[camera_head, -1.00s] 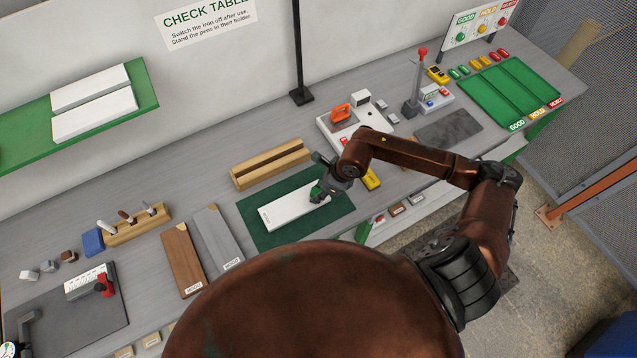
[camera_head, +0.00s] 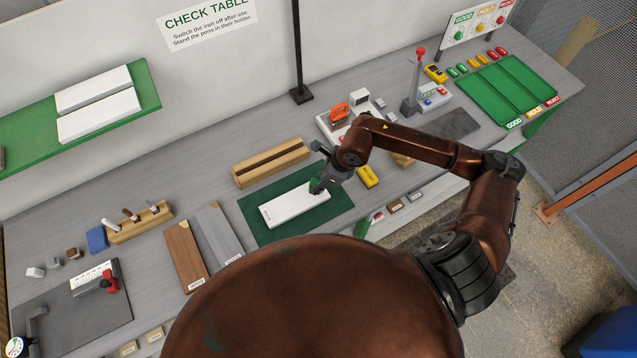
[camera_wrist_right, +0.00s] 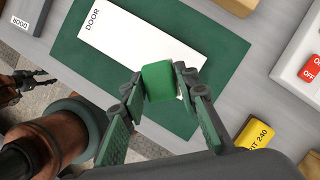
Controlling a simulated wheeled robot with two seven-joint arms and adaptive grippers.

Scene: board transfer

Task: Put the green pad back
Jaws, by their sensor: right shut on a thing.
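The green pad (camera_wrist_right: 158,80) is a small block held between the fingertips of my right gripper (camera_wrist_right: 158,84). In the head view, this gripper (camera_head: 318,184) is over the right end of a white board (camera_head: 290,208) marked DOOR. The board lies on a dark green mat (camera_head: 262,235). The pad covers part of the board's end in the wrist view; I cannot tell whether it touches the board. What seems to be my left gripper (camera_wrist_right: 47,77) shows at the left edge of the wrist view, too small to read its jaws. It is not seen in the head view.
A slotted wooden block (camera_head: 270,163) stands behind the mat. A yellow block (camera_head: 368,176) is right of it. A green tray (camera_head: 478,88) is far right.

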